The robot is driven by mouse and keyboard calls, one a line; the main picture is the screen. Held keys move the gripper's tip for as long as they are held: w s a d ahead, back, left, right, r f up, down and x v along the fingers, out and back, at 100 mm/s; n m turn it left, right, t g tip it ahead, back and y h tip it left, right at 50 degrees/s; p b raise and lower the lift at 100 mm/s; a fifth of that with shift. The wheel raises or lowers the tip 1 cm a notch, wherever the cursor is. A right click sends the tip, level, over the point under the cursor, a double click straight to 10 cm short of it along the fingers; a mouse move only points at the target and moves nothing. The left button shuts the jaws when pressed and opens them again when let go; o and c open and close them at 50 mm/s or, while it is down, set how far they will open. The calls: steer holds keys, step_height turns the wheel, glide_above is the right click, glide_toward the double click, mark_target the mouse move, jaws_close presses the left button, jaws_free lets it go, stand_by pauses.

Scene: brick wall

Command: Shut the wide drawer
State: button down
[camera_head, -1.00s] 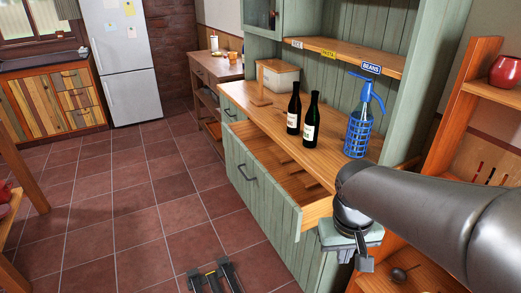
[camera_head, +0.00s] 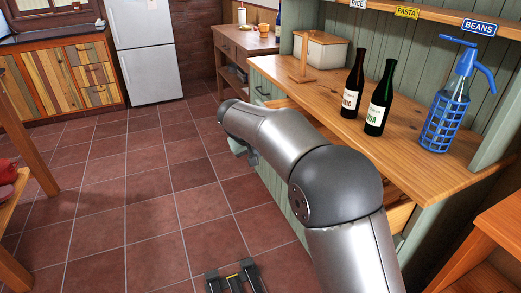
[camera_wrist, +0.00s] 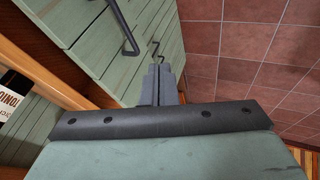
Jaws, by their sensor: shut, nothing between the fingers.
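The wide drawer (camera_head: 285,192) is in the green cabinet under the wooden counter. Its front is mostly hidden behind my arm in the head view, and pale wood (camera_head: 399,216) shows beside the arm, so it appears to stand open. In the wrist view, green planks (camera_wrist: 105,85) with a dark bar handle (camera_wrist: 124,30) fill the upper left. A second dark handle (camera_wrist: 154,47) shows just beyond the fingertips. My gripper (camera_wrist: 160,68) is shut and empty, near the green fronts. I cannot tell whether it touches them.
Two dark bottles (camera_head: 379,98), a blue siphon (camera_head: 447,105) and a cream box (camera_head: 320,50) stand on the counter (camera_head: 420,148). A wooden side table (camera_head: 245,42) and a white fridge (camera_head: 148,55) are farther back. The tiled floor (camera_head: 140,190) to the left is clear.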

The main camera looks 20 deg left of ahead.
steer(key=w+d+f, duration=0.3)
steer(key=w+f, duration=0.3)
steer(key=shift+d, duration=0.2)
steer(key=shift+w, duration=0.1)
